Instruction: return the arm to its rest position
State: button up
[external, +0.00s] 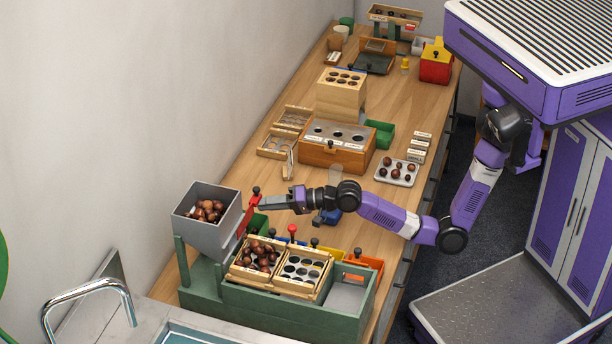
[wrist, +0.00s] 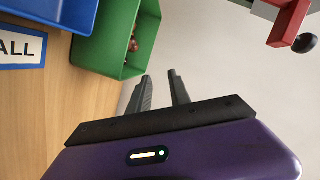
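My arm (external: 385,212) reaches left from the purple column over the workbench. My gripper (external: 268,201) is at its end, close to the red gate piece below the grey hopper. In the wrist view, the two dark fingers of my gripper (wrist: 160,77) stand apart with nothing between them. The gripper is open and empty. The red gate piece (wrist: 290,22) with its dark knob (wrist: 305,42) lies to the right in the wrist view, apart from the fingers.
The grey hopper (external: 205,235) holds chestnuts. Below are wooden trays (external: 277,283) on a green stand (external: 235,303). A green bin (wrist: 107,40) with chestnuts and a blue bin (wrist: 55,10) are near my fingers. A wooden box (external: 330,158) and a chestnut tray (external: 385,180) stand behind the arm.

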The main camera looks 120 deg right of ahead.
jog(key=s+a+f+n+y, duration=0.2)
jog(key=s+a+n, duration=0.3)
jog(key=s, duration=0.7)
jog(key=s+a+f+n+t+y, duration=0.1)
jog(key=s+a+f+n+y, duration=0.1)
jog(key=s+a+n, duration=0.4)
jog(key=s+a+f+n+t+y, duration=0.1)
jog(key=s+a+n, duration=0.4)
jog(key=s+a, duration=0.5)
jog(key=shift+s+a+f+n+y, duration=0.15)
jog(key=shift+s+f, duration=0.1)
jog(key=shift+s, duration=1.05)
jog(key=shift+s+d+f+n+y, duration=0.1)
jog(key=shift+s+f+y, duration=0.1)
jog(key=shift+s, duration=1.05)
jog(key=shift+s+a+f+n+y, duration=0.15)
jog(key=shift+s+f, duration=0.1)
jog(key=shift+s, duration=1.05)
jog(key=s+a+n+y, duration=0.1)
jog(key=s+a+y, duration=0.1)
jog(key=s+a, duration=0.65)
notch_tip(320, 180, up, 28)
jog(key=g+p, duration=0.1)
jog(key=p, duration=2.6)
jog(key=f+b, duration=0.4)
jog(key=shift+s+d+f, duration=0.15)
jog(key=shift+s+f, duration=0.05)
